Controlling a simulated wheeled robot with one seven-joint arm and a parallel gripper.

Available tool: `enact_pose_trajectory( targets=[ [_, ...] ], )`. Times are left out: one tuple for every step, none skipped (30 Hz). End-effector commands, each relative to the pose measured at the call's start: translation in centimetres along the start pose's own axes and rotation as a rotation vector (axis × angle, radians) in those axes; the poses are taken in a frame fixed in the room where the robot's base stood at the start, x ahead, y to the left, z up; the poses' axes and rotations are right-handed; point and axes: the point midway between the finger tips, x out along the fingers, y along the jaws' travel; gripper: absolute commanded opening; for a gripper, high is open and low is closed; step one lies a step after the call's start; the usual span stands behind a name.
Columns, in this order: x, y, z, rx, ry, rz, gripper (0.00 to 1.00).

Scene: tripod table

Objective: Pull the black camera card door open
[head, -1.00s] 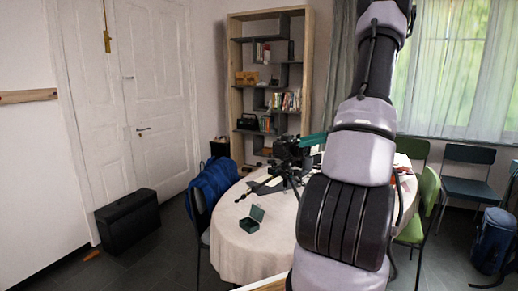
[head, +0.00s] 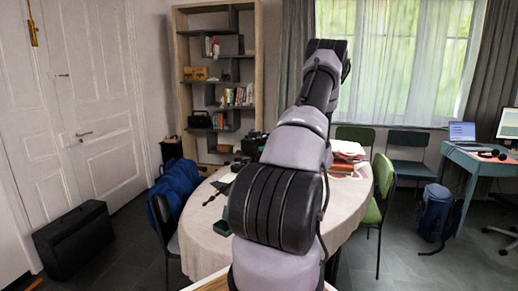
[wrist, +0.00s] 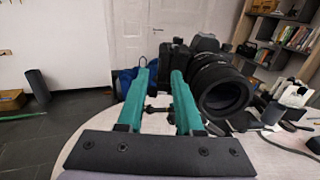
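The black camera (wrist: 218,85) is large and close in the wrist view, right of centre, its lens facing right and toward me. In the head view the camera (head: 253,141) is partly hidden behind my arm. I cannot make out its card door. My gripper (wrist: 160,75) has two teal fingers spread apart with nothing between them. The right finger overlaps the camera's left side in the picture; whether it touches is unclear. In the head view my arm hides the gripper.
The round table (head: 200,243) has a pale cloth. Red and white stacked items (head: 346,155) lie on its right part. A blue bag (head: 176,188) is on a chair at the left, and a green chair (head: 381,190) stands at the right. A bookshelf (head: 183,95) is behind.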

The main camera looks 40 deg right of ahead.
Motion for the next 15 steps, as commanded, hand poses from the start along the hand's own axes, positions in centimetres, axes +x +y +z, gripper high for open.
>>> enact_pose_trajectory(
  targets=[
    [1.0,0.1,0.0,0.0,0.0,0.004,0.35],
    [1.4,0.1,0.0,0.001,-0.001,0.003,0.35],
    [2.0,0.1,0.0,0.0,-0.001,0.003,0.35],
    [2.4,0.1,0.0,0.0,0.0,0.003,0.35],
    [2.7,0.1,0.0,-0.001,0.0,0.003,0.35],
    [3.1,0.1,0.0,-0.001,0.0,0.002,0.35],
    [3.3,0.0,0.0,-0.001,0.0,0.002,0.35],
    [3.5,0.0,0.0,-0.001,0.0,0.002,0.35],
    [3.6,0.0,0.0,0.0,0.0,0.001,0.35],
    [3.7,0.0,0.0,0.0,0.0,0.001,0.35],
    [3.8,0.0,0.0,0.0,0.0,0.001,0.35],
    [3.9,0.0,0.0,0.0,0.0,0.001,0.35],
    [3.9,0.0,0.0,0.0,0.0,0.001,0.35],
    [3.9,0.0,0.0,0.0,0.0,0.001,0.35],
    [3.9,0.0,0.0,0.0,0.0,0.001,0.35]
  ],
)
